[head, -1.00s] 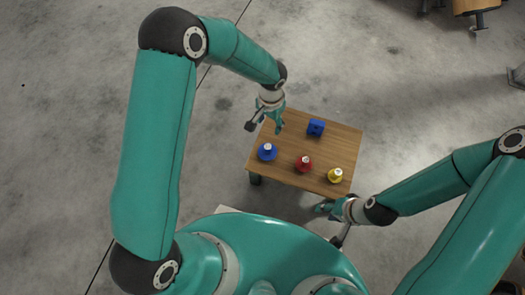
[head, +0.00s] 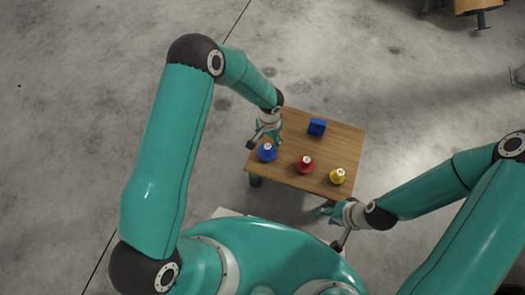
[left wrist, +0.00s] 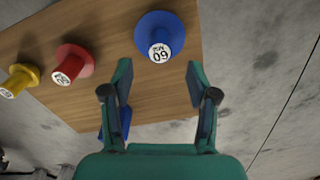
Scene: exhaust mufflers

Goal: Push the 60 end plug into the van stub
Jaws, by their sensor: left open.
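Three flanged plugs with white labels stand on the wooden table: a blue plug (head: 267,153), a red plug (head: 304,164) and a yellow plug (head: 337,176). In the left wrist view the label on the blue plug (left wrist: 160,37) looks like 60. A blue block (head: 317,127), possibly the van stub, sits towards the table's far edge; it is partly behind a finger in the left wrist view (left wrist: 126,122). My left gripper (head: 268,138) is open and empty, just beyond the blue plug. My right gripper (head: 325,210) is low at the table's near right edge; its jaws are unclear.
The wooden table (head: 345,145) is small, with bare wood between the blue block and the plugs. Grey concrete floor surrounds it. Other furniture (head: 478,8) stands far off at the top right.

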